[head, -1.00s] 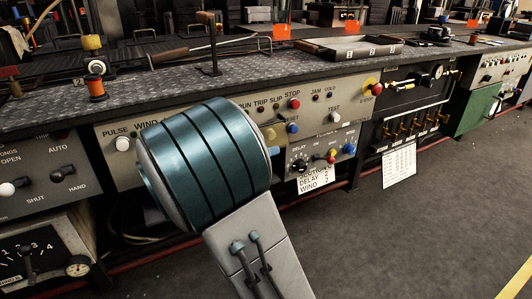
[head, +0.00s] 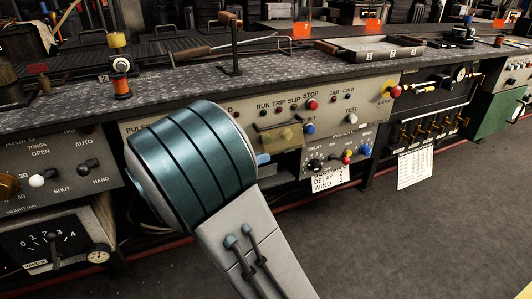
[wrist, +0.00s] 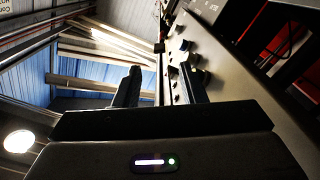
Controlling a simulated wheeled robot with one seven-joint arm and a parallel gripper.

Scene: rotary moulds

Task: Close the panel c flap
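A small amber, see-through flap (head: 284,137) sits on the grey control panel (head: 235,115) under the RUN, TRIP, SLIP and STOP lettering in the head view. It appears to stick out from the panel face, but its exact angle is unclear. I cannot read a panel letter beside it. My arm's teal joint is just left of the flap in the picture and hides my gripper there. In the wrist view my gripper (wrist: 158,78) has its two dark fingers apart, with nothing seen between them. The panel face with its knobs (wrist: 187,60) is right of the fingers.
A red button (head: 311,105) is above the flap and a blue button (head: 309,128) to its right. A lower box (head: 333,158) carries a black knob and coloured buttons. The worktop edge (head: 190,104) overhangs the panels. The floor (head: 430,230) at right is clear.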

